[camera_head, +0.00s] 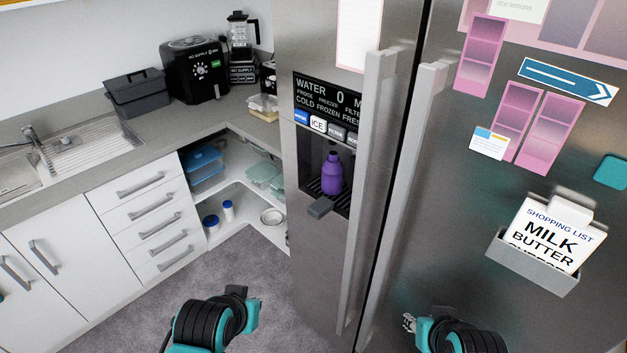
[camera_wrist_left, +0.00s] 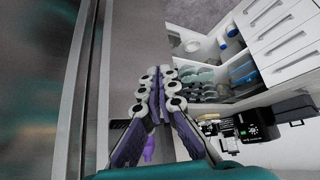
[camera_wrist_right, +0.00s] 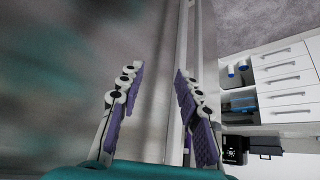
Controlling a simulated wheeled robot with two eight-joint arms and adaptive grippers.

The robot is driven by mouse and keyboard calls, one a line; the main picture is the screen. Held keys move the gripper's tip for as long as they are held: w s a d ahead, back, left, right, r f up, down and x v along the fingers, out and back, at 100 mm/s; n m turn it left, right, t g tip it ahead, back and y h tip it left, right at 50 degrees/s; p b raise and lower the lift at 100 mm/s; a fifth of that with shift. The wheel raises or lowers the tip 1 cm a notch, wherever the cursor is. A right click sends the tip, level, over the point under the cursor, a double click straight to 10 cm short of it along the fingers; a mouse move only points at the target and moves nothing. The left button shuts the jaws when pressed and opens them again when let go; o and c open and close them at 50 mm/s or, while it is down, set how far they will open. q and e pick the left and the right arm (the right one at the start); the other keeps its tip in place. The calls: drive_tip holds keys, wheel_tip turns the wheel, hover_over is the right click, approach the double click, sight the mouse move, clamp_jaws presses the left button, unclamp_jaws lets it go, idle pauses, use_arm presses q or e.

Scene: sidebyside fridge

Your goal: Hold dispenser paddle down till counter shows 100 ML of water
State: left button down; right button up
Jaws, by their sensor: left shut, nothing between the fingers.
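The fridge's dispenser display (camera_head: 327,97) reads WATER 0 M, with its right end hidden by the door handle. Below it is a row of buttons, one marked ICE (camera_head: 318,124). A purple bottle (camera_head: 332,174) stands upright in the dispenser recess. A dark grey paddle (camera_head: 321,207) sticks out at the recess's lower front. My left gripper (camera_wrist_left: 160,72) is shut and empty, in front of and below the dispenser; part of the purple bottle (camera_wrist_left: 149,148) shows beyond its fingers. My right gripper (camera_wrist_right: 157,70) is open and empty, in front of the right fridge door.
Two long vertical door handles (camera_head: 367,190) (camera_head: 398,200) stand out from the fridge, right of the dispenser. A shopping list holder (camera_head: 532,264) sticks out from the right door. Open corner shelves (camera_head: 245,210) and white drawers (camera_head: 150,225) lie left. The floor before them is clear.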

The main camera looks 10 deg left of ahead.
drive_tip(key=o, duration=0.5)
drive_tip(key=shift+r, duration=0.1)
use_arm(q)
drive_tip(key=w+d+r+n+t+h+p, duration=0.1)
drive_tip(key=w+d+r+n+h+p, duration=0.15)
drive_tip(key=w+d+n+h, duration=0.35)
drive_tip(key=w+d+r+n+t+h+p, duration=0.1)
drive_tip(key=w+d+r+n+t, duration=0.25)
drive_tip(key=n, duration=0.55)
drive_tip(key=w+r+n+t+h+p, duration=0.2)
drive_tip(key=w+r+n, duration=0.4)
drive_tip(key=n, duration=0.7)
drive_tip(key=shift+w+r+n+t+h, duration=0.4)
drive_tip(key=shift+w+h, duration=0.2)
drive_tip(key=shift+h, duration=0.2)
use_arm(e)
drive_tip(key=shift+o, duration=0.2)
drive_tip(key=shift+r, duration=2.65)
use_arm(q)
drive_tip(key=shift+d, duration=0.1)
